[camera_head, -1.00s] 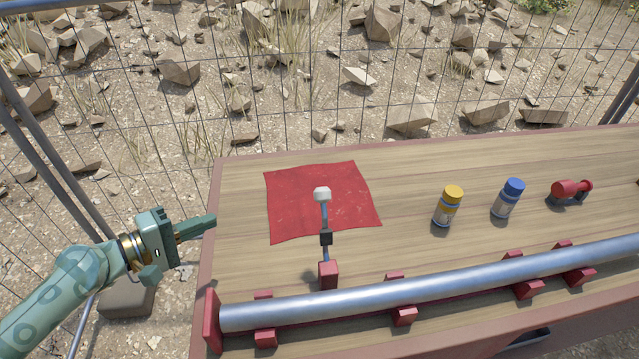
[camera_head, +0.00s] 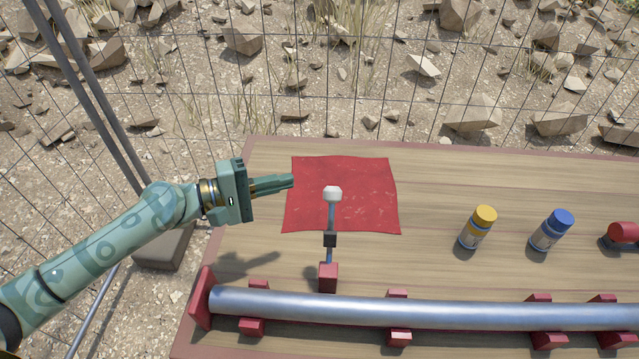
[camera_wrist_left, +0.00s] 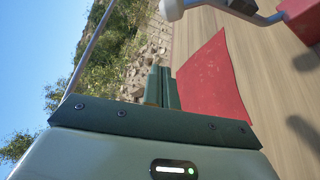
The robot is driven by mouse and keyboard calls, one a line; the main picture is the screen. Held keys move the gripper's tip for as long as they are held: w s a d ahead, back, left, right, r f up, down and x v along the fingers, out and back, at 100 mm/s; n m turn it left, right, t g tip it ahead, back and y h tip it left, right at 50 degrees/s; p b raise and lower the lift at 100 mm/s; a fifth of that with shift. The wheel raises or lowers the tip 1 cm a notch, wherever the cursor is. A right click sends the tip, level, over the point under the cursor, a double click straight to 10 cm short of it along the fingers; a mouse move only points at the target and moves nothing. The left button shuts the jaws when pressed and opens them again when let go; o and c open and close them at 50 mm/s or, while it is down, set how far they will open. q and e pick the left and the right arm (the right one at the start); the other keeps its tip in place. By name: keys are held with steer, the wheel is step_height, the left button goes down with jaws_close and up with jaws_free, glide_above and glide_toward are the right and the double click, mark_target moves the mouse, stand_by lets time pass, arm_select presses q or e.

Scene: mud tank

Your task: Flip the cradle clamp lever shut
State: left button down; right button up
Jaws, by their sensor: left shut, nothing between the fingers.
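The clamp lever (camera_head: 331,216) stands up from a red block (camera_head: 328,277) on the table, with a white knob (camera_head: 332,194) on its top end and a black collar partway down. The block is just behind the metal pipe (camera_head: 450,313), which lies in red cradles. My left gripper (camera_head: 291,181) is shut and empty, in the air to the left of the knob and apart from it. In the left wrist view, the knob (camera_wrist_left: 175,8) is at the top edge, beyond my fingers (camera_wrist_left: 163,88). My right gripper is not in view.
A red cloth (camera_head: 365,200) lies flat behind the lever. A yellow-capped bottle (camera_head: 478,228), a blue-capped bottle (camera_head: 552,230) and a red tool (camera_head: 622,234) stand to the right. A wire fence runs behind the table. The wood between cloth and bottles is clear.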

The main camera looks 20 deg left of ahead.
arm_select(q)
steer(key=w+d+p, duration=0.1)
steer(key=d+p, duration=0.2)
steer(key=d, duration=0.4)
steer(key=shift+d, duration=0.25)
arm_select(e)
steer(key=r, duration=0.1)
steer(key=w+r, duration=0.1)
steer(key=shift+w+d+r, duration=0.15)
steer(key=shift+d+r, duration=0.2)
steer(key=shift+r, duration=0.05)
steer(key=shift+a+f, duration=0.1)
